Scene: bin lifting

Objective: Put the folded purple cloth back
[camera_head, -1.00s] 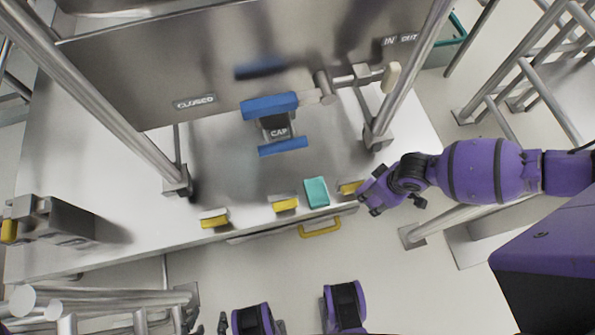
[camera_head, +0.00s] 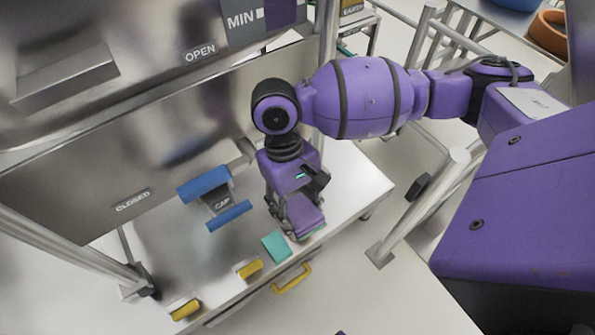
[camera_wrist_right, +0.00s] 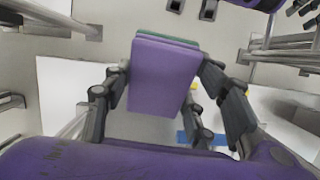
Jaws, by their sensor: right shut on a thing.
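The folded purple cloth (camera_head: 307,220) is in the jaws of my right gripper (camera_head: 292,214), low over the front edge of the metal bench. In the right wrist view the cloth (camera_wrist_right: 163,77) is a flat purple block between the fingers of the right gripper (camera_wrist_right: 155,100). A thin green edge (camera_wrist_right: 170,38) shows along the cloth's far side; I cannot tell whether it touches the cloth. A separate teal block (camera_head: 276,246) lies on the bench just left of the cloth. My left gripper is out of view.
Yellow-and-white blocks (camera_head: 250,269) sit along the bench's front edge, with a yellow handle (camera_head: 292,279) below it. A blue part marked CAP (camera_head: 222,203) stands behind. A metal post and rails (camera_head: 420,205) stand to the right.

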